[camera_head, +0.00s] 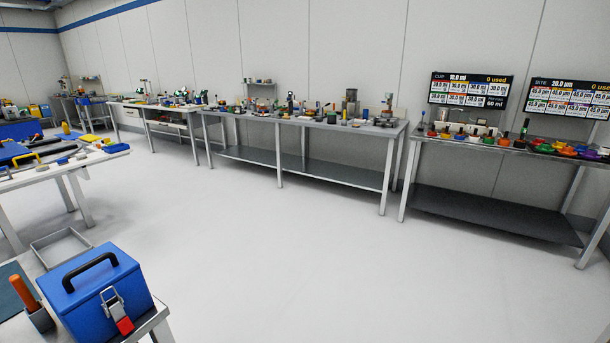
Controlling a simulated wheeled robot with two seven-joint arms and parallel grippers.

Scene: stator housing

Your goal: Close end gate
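I cannot make out an end gate or a stator housing in the head view; the parts on the far benches are too small to tell. Neither of my grippers is in view.
A blue box (95,292) with a black handle stands on a near table at bottom left. A grey tray (62,247) lies behind it. Long workbenches (300,121) line the back wall, below two screens (470,90) at right. The middle floor (270,240) is clear.

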